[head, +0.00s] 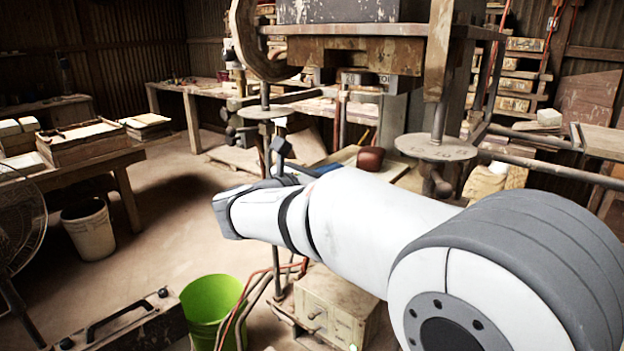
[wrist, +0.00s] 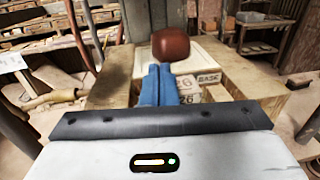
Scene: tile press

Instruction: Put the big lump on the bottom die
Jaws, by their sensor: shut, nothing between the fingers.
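A rounded red-brown lump (wrist: 171,45) is at the top middle of the wrist view. It appears to rest on a pale, flat slab (wrist: 207,60) over a wooden block with lettering on its front; I take this slab for the bottom die. The lump also shows in the head view (head: 370,158), under the press and behind my arm. My gripper (wrist: 160,68) has blue fingers, which are together and empty. Their tips are just in front of the lump, and I cannot tell if they touch it. My arm hides much of the block in the head view.
The press's heavy upper part (head: 350,50) hangs above the lump, with round metal plates (head: 436,148) beside it. A worktable (head: 85,170) is at left; open floor lies between.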

